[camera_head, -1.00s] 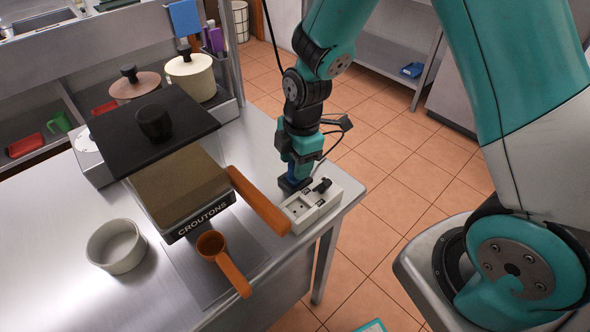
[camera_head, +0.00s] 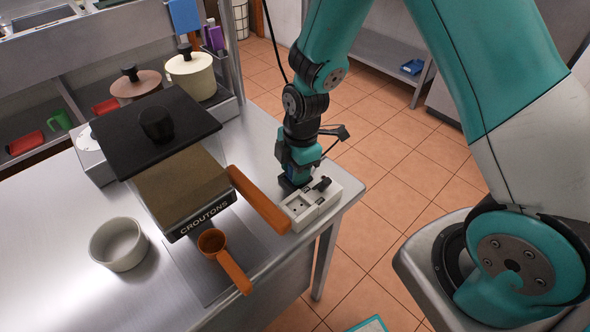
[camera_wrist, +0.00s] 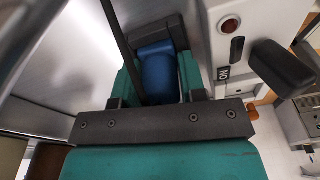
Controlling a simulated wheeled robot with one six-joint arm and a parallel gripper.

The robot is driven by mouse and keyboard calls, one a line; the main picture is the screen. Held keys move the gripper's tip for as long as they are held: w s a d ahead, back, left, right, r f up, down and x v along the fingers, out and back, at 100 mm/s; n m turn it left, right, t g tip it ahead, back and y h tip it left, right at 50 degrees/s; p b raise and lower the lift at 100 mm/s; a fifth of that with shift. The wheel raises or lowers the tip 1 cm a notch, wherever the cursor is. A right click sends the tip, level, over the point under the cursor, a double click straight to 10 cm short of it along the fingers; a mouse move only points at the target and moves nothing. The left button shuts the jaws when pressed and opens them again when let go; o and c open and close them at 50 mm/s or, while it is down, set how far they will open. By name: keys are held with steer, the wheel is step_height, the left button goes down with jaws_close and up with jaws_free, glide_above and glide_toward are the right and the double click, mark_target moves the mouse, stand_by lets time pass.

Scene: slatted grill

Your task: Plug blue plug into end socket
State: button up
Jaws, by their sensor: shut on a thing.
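The white power strip (camera_head: 299,222) lies on the right edge of the steel counter. Its near part has a socket with small holes, and a black knob or plug (camera_head: 323,184) stands on its right side. In the wrist view, the blue plug (camera_wrist: 158,78) sits between my teal fingers. The plug's pins and the socket under it are hidden, so I cannot tell whether it is seated.
An orange handle (camera_head: 258,200) lies just left of the strip. A croutons box (camera_head: 190,200), a black lid (camera_head: 130,135), an orange scoop (camera_head: 225,262) and a white bowl (camera_head: 118,244) stand further left. The wrist view shows a red lamp (camera_wrist: 229,24) on the strip.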

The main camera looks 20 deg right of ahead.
steer(key=shift+r, duration=0.1)
step_height(320, 180, up, 20)
steer(key=shift+f+b, duration=0.1)
steer(key=shift+b, duration=0.8)
steer(key=shift+c, duration=0.6)
